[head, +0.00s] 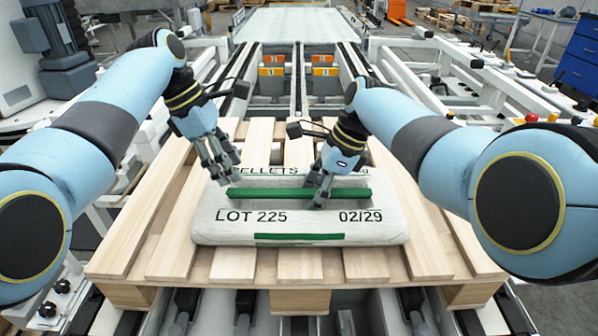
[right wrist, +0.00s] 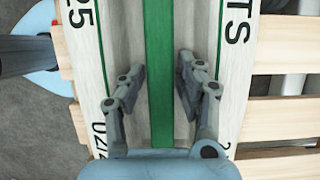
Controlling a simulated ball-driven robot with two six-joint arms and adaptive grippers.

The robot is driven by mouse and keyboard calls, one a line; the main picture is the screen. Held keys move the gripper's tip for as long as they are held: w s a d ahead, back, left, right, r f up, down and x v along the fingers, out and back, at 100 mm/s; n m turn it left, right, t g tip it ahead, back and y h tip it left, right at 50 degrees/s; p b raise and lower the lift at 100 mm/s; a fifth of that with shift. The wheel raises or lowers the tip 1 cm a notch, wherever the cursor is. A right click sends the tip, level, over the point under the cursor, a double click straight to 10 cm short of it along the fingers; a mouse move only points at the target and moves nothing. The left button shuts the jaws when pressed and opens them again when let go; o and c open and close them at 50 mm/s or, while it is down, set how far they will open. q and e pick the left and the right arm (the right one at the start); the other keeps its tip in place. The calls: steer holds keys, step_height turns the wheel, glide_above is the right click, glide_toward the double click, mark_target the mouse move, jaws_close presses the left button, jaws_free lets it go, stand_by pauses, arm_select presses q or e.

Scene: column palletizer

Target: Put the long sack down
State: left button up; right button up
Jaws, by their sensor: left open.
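The long sack (head: 300,230) is pale grey, printed "PELLETS", "LOT 225" and "02/29", with a raised green strip (head: 345,194) along its top. It lies flat across the pallet's wooden slats. In the right wrist view, the sack (right wrist: 210,30) and its green strip (right wrist: 159,50) run up the picture. My left gripper (head: 223,165) is open above the strip's left end, apparently clear of it. My right gripper (head: 318,190) is at the strip right of its middle. Its fingers (right wrist: 161,75) stand open on either side of the strip, with small gaps.
The wooden pallet (head: 166,248) has bare slats around the sack. It stands on a conveyor, whose track (head: 300,110) runs away behind it between white rails. Blue drawers (head: 580,60) stand at the far right, and grey machinery (head: 60,55) at the left.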

steer(key=v, duration=1.2)
